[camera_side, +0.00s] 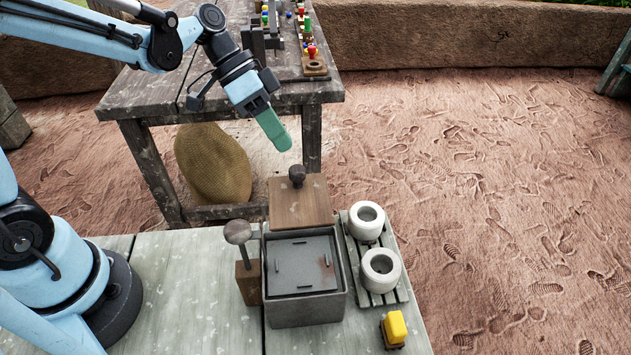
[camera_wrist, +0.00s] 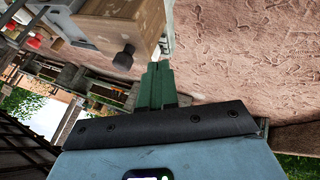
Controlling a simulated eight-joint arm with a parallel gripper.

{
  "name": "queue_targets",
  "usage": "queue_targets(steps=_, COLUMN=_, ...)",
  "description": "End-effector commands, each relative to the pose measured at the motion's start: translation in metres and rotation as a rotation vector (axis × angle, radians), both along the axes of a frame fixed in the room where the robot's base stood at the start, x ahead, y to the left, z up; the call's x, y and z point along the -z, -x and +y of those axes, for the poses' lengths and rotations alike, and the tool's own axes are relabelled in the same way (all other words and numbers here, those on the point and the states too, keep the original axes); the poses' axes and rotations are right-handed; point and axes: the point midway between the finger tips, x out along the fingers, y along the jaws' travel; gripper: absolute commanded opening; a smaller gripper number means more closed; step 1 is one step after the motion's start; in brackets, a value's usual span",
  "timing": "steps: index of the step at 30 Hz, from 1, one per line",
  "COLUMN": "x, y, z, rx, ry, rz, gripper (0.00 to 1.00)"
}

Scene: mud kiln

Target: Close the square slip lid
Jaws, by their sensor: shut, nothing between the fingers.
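The slip box (camera_side: 306,312) is a square grey container on the pale bench. Its top is open, showing a dark recessed surface with small raised bars. The square wooden lid (camera_side: 300,207) stands raised at the box's far edge, with a dark round knob (camera_side: 297,175) near its top. My gripper (camera_side: 275,132), with green fingers, is shut and empty. It hangs above and behind the lid, apart from it. In the wrist view the shut fingers (camera_wrist: 157,88) point towards a brown block-like form with a dark knob (camera_wrist: 124,57), which looks like the lid.
A wooden post with a round grey head (camera_side: 238,232) stands left of the box. Two white ring-shaped pots (camera_side: 366,221) sit on a slatted rack to the right. A yellow-topped block (camera_side: 395,327) lies at the front right. A dark table (camera_side: 150,100) and sack (camera_side: 212,163) are behind.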

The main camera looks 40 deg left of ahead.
Motion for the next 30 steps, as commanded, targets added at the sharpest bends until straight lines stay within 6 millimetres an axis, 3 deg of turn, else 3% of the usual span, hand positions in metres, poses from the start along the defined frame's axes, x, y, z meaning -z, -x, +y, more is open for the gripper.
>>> queue_targets(steps=7, x=-0.001, y=0.017, z=-0.025, rx=0.003, ry=0.0, rz=0.001, gripper=0.0)
queue_targets(steps=23, x=-0.002, y=0.023, z=-0.032, rx=0.002, ry=-0.001, rz=0.001, gripper=0.0)
queue_targets(steps=30, x=-0.002, y=0.056, z=-0.065, rx=0.009, ry=0.001, rz=0.001, gripper=0.0)
